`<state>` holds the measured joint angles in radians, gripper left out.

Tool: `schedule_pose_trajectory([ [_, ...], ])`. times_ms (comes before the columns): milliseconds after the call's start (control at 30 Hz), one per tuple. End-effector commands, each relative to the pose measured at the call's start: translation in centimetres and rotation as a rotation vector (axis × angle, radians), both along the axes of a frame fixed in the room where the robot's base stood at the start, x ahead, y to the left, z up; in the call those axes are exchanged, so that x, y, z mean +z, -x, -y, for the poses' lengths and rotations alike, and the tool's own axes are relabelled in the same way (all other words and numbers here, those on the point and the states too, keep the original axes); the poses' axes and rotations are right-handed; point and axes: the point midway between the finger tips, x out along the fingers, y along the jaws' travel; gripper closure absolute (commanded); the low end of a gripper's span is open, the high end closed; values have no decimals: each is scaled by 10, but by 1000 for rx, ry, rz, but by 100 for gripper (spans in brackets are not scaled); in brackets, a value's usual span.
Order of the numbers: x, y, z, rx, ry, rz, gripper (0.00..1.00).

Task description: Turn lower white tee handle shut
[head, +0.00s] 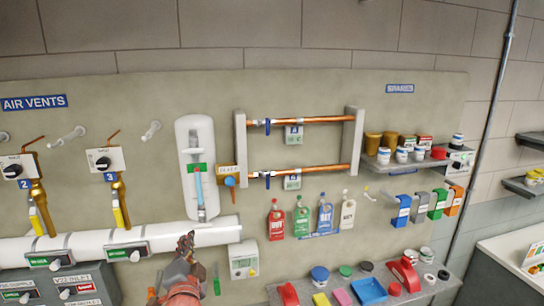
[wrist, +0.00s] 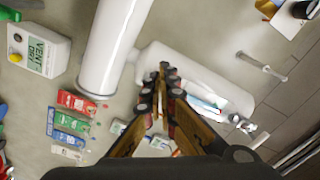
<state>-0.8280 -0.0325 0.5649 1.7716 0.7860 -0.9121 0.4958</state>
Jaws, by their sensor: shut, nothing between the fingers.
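A white upright cylinder (head: 186,140) on the board carries a sight glass with a blue column (head: 199,186) and a green label. A small white fitting (head: 202,213) sits at the lower end of the glass, and I take it for the lower tee handle; its turn angle is too small to tell. My gripper (head: 187,238) is just below it, in front of the white horizontal pipe. In the wrist view my gripper (wrist: 167,72) is shut and empty, its tips against the lower part of the cylinder (wrist: 222,88). The fingers hide the lower fitting there. The upper fitting (wrist: 243,125) shows.
The white horizontal pipe (head: 85,243) runs behind my gripper. A shelf of coloured items (head: 345,293) is low right. Brass vent valves (head: 118,195) stand left.

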Motion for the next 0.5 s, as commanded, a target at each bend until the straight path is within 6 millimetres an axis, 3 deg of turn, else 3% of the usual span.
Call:
schedule_pose_trajectory([
  [500,-4,52,12,3,2,-5,100],
])
